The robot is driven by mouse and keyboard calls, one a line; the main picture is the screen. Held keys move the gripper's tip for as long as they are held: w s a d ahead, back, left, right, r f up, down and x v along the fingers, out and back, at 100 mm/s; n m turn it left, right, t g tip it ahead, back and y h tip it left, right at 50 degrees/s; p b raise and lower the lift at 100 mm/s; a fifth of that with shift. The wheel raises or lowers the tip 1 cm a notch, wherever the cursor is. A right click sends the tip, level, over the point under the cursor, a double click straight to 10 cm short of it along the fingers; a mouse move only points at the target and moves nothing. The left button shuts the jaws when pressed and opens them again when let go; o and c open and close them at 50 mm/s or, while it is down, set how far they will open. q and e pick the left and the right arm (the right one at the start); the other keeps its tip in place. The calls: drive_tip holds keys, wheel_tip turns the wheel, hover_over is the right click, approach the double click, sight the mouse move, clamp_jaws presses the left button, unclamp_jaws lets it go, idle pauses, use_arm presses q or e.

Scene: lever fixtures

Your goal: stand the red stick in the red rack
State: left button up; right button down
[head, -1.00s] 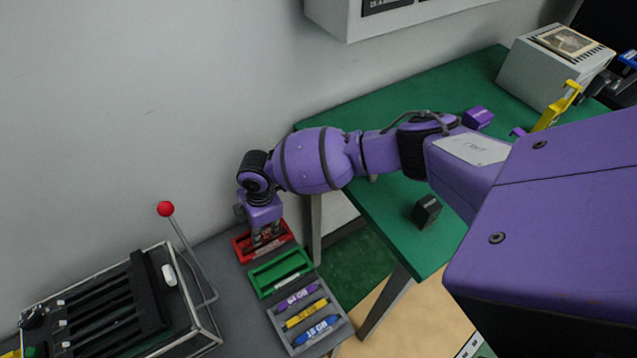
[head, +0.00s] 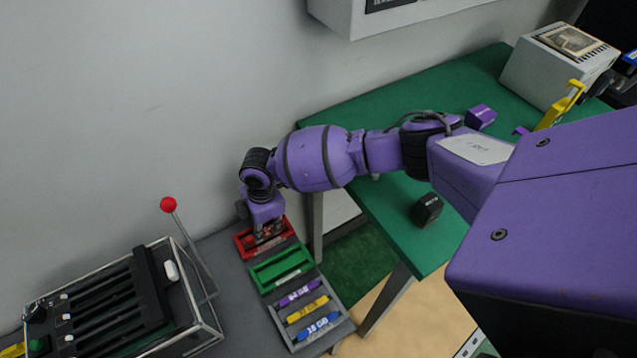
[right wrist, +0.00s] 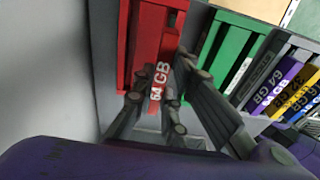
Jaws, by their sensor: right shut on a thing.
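My right gripper (head: 266,229) is at the red rack (head: 287,238), at the far end of the row of racks, and points down into it. In the right wrist view its fingers (right wrist: 160,92) are shut on the red stick (right wrist: 168,45), which bears a white "64 GB" label. The stick overlaps the red rack (right wrist: 124,40) in that view. I cannot tell whether its lower end is seated, as fingers and rack hide it. My left gripper is not in view.
A green rack (head: 262,281) adjoins the red one. A grey rack (head: 343,327) holds purple, yellow and blue sticks. A lever box with a red-knobbed lever (head: 169,204) stands at left. A green table (head: 390,225) with a black block (head: 427,210) is at right.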

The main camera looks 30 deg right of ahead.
sight(269, 227)
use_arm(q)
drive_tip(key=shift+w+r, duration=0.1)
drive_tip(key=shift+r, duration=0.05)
use_arm(e)
drive_tip(key=shift+w, duration=0.1)
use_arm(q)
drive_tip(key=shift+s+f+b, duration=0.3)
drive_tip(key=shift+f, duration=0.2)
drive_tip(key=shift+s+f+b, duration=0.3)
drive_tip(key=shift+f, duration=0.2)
use_arm(e)
drive_tip(key=shift+f, duration=1.45)
drive_tip(key=c, duration=1.7)
unclamp_jaws()
drive_tip(key=r, duration=0.8)
drive_tip(key=d+r, duration=0.1)
drive_tip(key=r, duration=0.3)
drive_tip(key=shift+f, duration=0.1)
